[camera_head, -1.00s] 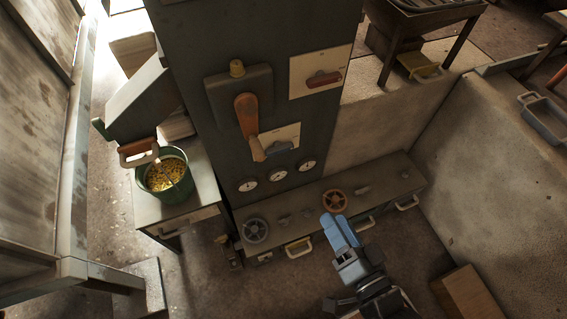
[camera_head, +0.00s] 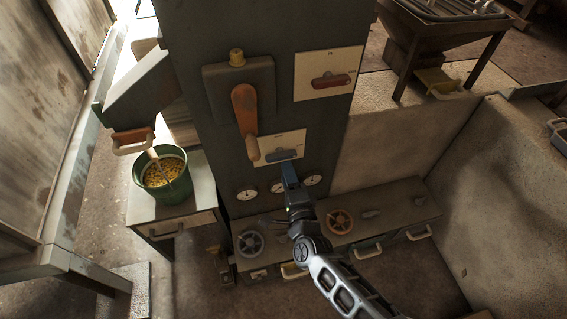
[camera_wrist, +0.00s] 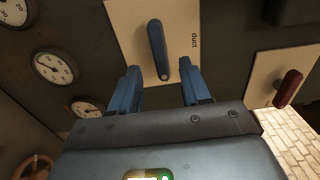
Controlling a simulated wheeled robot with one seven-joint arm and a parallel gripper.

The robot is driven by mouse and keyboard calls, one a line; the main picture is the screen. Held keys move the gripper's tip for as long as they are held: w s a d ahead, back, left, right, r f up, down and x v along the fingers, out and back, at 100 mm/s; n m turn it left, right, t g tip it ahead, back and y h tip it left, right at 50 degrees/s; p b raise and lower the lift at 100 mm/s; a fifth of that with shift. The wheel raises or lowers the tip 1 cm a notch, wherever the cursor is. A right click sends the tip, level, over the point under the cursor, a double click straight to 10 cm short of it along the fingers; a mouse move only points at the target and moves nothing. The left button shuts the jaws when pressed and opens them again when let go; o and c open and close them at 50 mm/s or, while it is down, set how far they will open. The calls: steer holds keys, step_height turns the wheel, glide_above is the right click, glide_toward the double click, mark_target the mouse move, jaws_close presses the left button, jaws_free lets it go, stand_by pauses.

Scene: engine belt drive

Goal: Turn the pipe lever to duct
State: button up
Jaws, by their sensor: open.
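The pipe lever is a blue bar (camera_head: 280,155) on a cream plate (camera_head: 262,145) low on the dark cabinet front. In the wrist view the lever (camera_wrist: 156,48) runs up and down the picture, and the word "duct" stands on the plate (camera_wrist: 185,20) to its right. My gripper (camera_head: 288,170) is just below the lever in the head view. In the wrist view my gripper (camera_wrist: 162,85) has its two blue fingers apart, with the lever's lower end in line with the gap.
A red lever (camera_head: 330,81) sits on another plate at upper right. A large orange handle (camera_head: 245,120) hangs left of the blue lever. Round gauges (camera_head: 247,193) line the panel below. Valve wheels (camera_head: 340,220) stand on the low bench. A green bucket (camera_head: 150,195) stands left.

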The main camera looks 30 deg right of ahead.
mark_target(282, 159)
steer(key=w, duration=0.2)
steer(key=w+d, duration=0.1)
steer(key=w, duration=0.1)
steer(key=shift+w, duration=0.4)
jaws_close()
